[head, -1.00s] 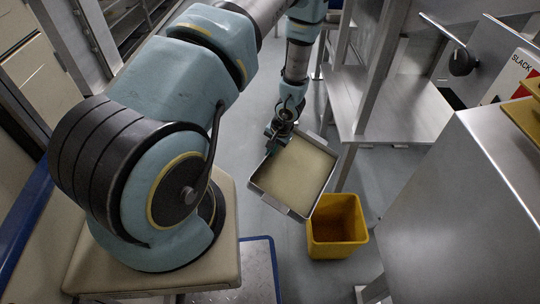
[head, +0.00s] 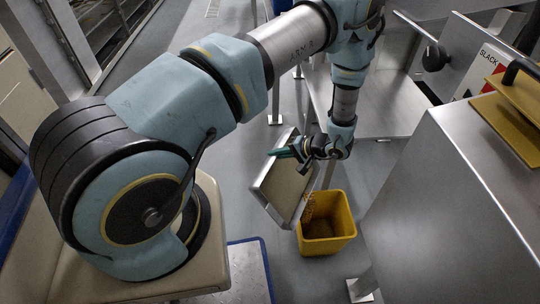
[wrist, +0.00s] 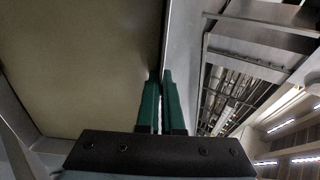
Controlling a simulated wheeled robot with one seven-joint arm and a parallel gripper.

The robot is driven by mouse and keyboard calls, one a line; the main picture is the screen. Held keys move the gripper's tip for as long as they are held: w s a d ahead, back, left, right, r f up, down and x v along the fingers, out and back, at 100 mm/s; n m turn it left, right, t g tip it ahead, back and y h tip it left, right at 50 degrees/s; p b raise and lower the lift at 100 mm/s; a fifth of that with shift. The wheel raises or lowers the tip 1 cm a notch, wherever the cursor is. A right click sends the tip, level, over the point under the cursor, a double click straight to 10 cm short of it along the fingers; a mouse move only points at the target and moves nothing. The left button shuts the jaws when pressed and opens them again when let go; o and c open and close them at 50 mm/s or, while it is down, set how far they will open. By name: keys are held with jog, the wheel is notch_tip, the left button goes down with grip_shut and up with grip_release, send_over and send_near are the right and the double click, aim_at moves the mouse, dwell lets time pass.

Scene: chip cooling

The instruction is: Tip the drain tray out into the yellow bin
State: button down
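The square metal drain tray (head: 266,204) is steeply tilted in the head view, its lower end at the left rim of the yellow bin (head: 340,240). Its pale tan inside faces partly toward the bin. My gripper (head: 284,152) is shut on the tray's upper wall. In the wrist view the green fingers (wrist: 161,100) pinch that wall, and the tan tray floor (wrist: 80,60) fills the left side. The bin stands upright on the floor; brownish speckled matter shows inside it and near the tray's lower edge. Whether the tray and bin touch is unclear.
A metal table (head: 385,100) stands behind the bin. A large steel cabinet (head: 440,220) is close on the right, with a yellow handled piece (head: 515,110) on top. A blue-edged platform (head: 248,275) lies at the lower left. Grey floor is open at the back left.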

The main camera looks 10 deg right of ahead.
jog(key=s+d+r+t+y+b, duration=0.2)
jog(key=s+d+t+y+b, duration=0.1)
jog(key=d+b, duration=0.4)
jog(key=shift+s+d+y+b, duration=0.15)
jog(key=shift+s+y+b, duration=0.4)
jog(key=shift+s, duration=0.65)
jog(key=shift+r, duration=0.15)
dwell(3.0)
